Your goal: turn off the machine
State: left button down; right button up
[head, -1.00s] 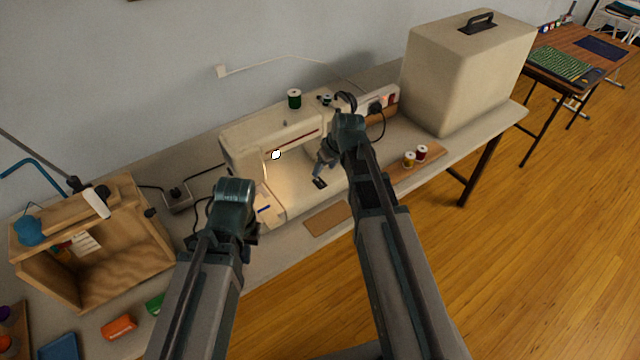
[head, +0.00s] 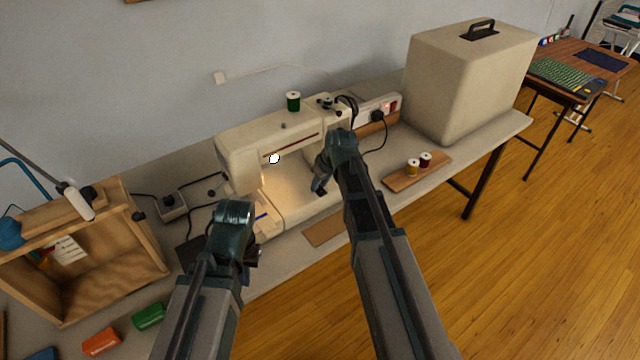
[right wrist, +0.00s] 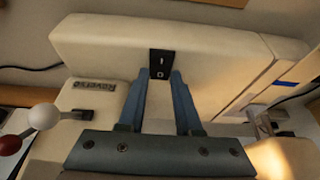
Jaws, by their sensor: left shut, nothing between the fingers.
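The cream sewing machine (head: 235,145) stands on the table with a warm light glowing under its head. In the right wrist view, a small black switch (right wrist: 162,62) with white marks sits on the machine's cream body (right wrist: 100,45). My right gripper (right wrist: 161,76) is open and empty, its two blue fingertips either side of the switch's lower part; I cannot tell whether they touch. In the head view my right gripper (head: 319,186) is over the front of the machine, and the switch is not made out. My left gripper (head: 249,262) is shut and empty at the machine's front left.
A wooden box (head: 85,245) stands at left, with a green packet (head: 149,316) and an orange packet (head: 101,341) before it. A spool board (head: 432,169) and large cream case (head: 465,85) are right.

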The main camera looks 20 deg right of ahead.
grip_shut()
pick_arm(q)
jog(key=shift+r+p, duration=0.5)
jog(key=shift+r, duration=0.05)
pick_arm(e)
jog(key=shift+w+a+r+g, duration=0.15)
jog(key=shift+w+g, duration=0.25)
jog(key=shift+g, duration=0.2)
pick_arm(q)
jog(key=shift+r, duration=0.15)
pick_arm(e)
jog(key=shift+w+g+h, duration=0.1)
jog(key=shift+g+h, duration=0.4)
jog(key=shift+g, duration=0.2)
jog(key=shift+f, duration=0.2)
jog(key=shift+s, duration=0.2)
jog(key=o, duration=0.5)
grip_release()
pick_arm(q)
jog(key=shift+r+p, duration=0.2)
jog(key=shift+p, duration=0.2)
pick_arm(e)
jog(key=shift+r, duration=0.2)
